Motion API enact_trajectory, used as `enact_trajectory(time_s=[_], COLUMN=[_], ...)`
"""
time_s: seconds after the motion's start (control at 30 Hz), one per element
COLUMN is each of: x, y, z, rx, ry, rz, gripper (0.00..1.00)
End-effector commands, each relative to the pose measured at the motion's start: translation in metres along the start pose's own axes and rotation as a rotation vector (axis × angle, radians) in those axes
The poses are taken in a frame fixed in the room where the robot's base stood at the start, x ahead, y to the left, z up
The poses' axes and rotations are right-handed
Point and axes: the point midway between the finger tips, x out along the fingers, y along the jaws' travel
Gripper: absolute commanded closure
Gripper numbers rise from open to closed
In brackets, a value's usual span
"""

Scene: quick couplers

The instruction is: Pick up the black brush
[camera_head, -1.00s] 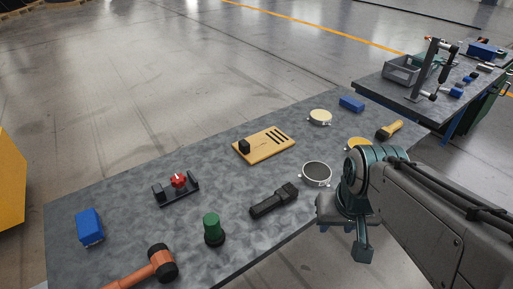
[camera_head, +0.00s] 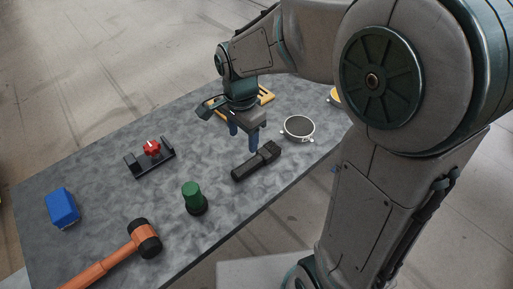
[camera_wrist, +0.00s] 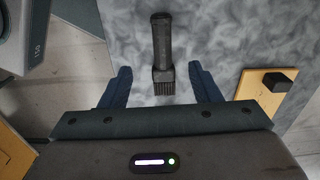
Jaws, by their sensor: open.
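The black brush (camera_head: 256,160) lies on the grey table in the head view, its body slanting up to the right. In the wrist view the brush (camera_wrist: 162,45) points toward me, handle away and bristles near the gap between the fingers. My gripper (camera_head: 243,138) is above the table, just up and left of the brush in the head view. Its two blue fingers are spread apart, and they also show in the wrist view (camera_wrist: 160,72) on either side of the bristle end. Nothing is held.
A round sieve-like clamp ring (camera_head: 299,127) lies right of the brush. A wooden board (camera_head: 267,96) is partly hidden behind my gripper.

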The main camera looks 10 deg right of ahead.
Motion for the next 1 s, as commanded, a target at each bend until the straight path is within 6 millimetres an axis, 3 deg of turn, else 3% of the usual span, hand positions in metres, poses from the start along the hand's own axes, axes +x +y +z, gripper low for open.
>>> enact_trajectory(time_s=[0.17,0.5,0.77,1.0], x=[0.019,0.08,0.098,0.131], y=[-0.005,-0.004,-0.004,-0.003], z=[0.002,0.001,0.0,-0.002], rx=[0.036,0.036,0.036,0.036], ry=[-0.006,-0.004,-0.005,-0.005], rz=[0.012,0.009,0.008,0.01], gripper=[0.43,0.43,0.43,0.43])
